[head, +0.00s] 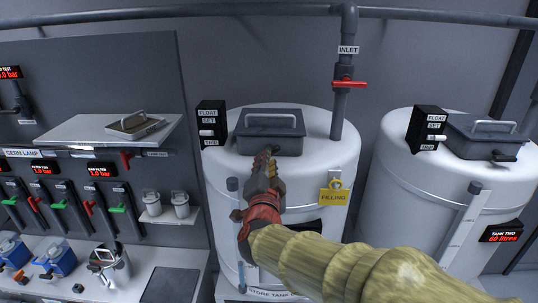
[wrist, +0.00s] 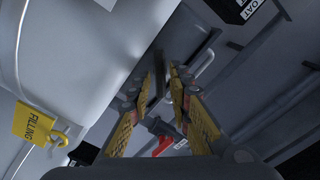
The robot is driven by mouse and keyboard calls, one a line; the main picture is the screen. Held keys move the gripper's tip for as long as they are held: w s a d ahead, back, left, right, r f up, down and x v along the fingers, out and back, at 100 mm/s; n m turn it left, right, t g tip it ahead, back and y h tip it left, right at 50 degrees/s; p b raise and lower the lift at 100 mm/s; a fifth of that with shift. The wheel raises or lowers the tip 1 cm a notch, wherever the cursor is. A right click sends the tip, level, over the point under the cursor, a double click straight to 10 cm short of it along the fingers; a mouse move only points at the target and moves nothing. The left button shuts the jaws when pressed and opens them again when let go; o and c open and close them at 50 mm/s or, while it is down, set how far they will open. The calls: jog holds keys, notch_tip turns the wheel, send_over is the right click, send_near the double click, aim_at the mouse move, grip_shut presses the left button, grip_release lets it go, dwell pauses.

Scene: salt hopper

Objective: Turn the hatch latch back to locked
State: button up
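The dark grey hatch (head: 270,125) with a bar handle sits on top of the left white tank (head: 300,180). My gripper (head: 265,158) reaches up to the hatch's front edge and covers part of it. In the wrist view my gripper (wrist: 163,80) has its two yellow-padded fingers apart. A dark narrow bar, seemingly the hatch latch (wrist: 160,70), shows between the fingertips. I cannot tell whether either finger touches it. The latch's angle is hard to read, as the gripper hides most of it in the head view.
A grey inlet pipe (head: 340,110) with a red valve handle (head: 343,83) rises right of the hatch. A float set box (head: 212,124) stands at its left. A yellow FILLING tag (head: 333,197) hangs on the tank front. A second tank (head: 440,190) stands right.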

jog(key=shift+w+d, duration=0.1)
jog(key=shift+w, duration=1.95)
jog(key=shift+c, duration=0.2)
jog(key=c, duration=0.4)
grip_shut()
